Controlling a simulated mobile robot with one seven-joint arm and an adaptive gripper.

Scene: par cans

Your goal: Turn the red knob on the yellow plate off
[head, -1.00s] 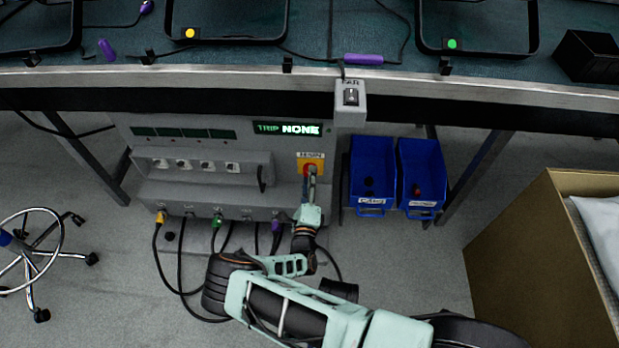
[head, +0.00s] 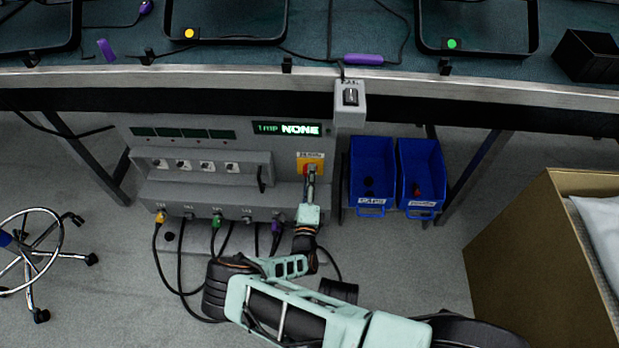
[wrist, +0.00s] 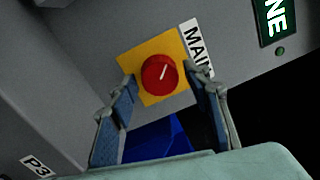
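The red knob (wrist: 158,78) is round with a white line on its face. In the wrist view the line points up and slightly right. It sits on the yellow plate (wrist: 140,58), beside a white label partly reading "MAIN". In the head view the yellow plate (head: 302,166) is on the right part of the grey panel, and my gripper partly hides the knob. My gripper (wrist: 160,77) is open, with one finger on each side of the knob. Gaps show between fingers and knob; I cannot tell how near the tips are in depth.
The grey panel (head: 225,195) hangs under the bench, with sockets and cables along its lower edge. A lit display (head: 300,129) reads "NONE". Two blue bins (head: 372,160) hang to the right. A cardboard box (head: 530,260) stands at the right.

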